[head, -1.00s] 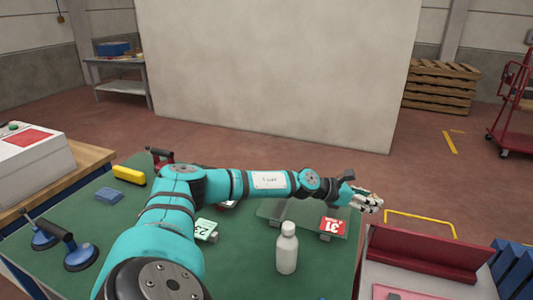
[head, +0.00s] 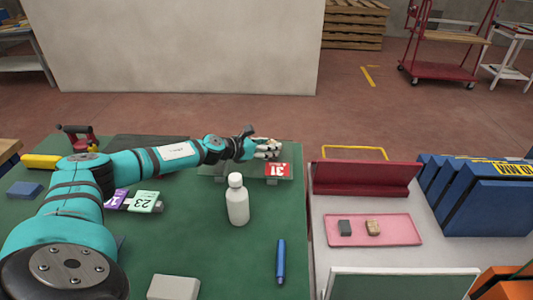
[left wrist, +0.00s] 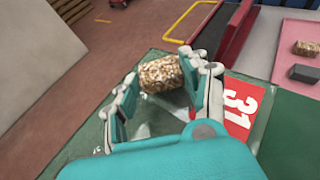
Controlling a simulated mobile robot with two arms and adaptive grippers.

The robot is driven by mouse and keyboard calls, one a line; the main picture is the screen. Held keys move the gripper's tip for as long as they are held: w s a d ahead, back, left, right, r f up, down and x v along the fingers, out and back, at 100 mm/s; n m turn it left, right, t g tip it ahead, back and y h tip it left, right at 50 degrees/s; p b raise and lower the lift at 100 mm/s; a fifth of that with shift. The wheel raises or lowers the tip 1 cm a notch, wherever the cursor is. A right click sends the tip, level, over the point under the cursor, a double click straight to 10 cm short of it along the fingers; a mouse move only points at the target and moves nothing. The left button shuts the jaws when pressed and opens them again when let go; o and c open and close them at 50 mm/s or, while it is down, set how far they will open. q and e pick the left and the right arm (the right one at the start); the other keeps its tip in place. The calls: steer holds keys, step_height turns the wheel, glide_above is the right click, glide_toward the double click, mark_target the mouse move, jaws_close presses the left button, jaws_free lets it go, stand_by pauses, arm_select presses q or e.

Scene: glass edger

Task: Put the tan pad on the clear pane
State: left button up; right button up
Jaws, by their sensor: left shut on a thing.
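My left gripper (head: 268,149) reaches over the far part of the green table. In the left wrist view, its fingers (left wrist: 160,85) are shut on a tan, speckled pad (left wrist: 161,73). In the head view the pad is mostly hidden by the fingers. The clear pane (head: 244,173) lies just below the gripper, and it also shows beneath the fingers in the left wrist view (left wrist: 156,118). A red card marked 31 (head: 279,170) is at the pane's right end. The pad appears to be above the pane; contact cannot be told. My right gripper is out of view.
A white bottle (head: 238,203) stands in front of the pane. A pink tray (head: 400,238) at right holds a grey block (head: 345,227) and another tan block (head: 373,228). A blue marker (head: 281,262) and a green card marked 23 (head: 145,201) lie on the table.

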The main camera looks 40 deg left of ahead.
arm_select(q)
steer(key=shift+f, duration=0.75)
steer(key=shift+w, duration=0.1)
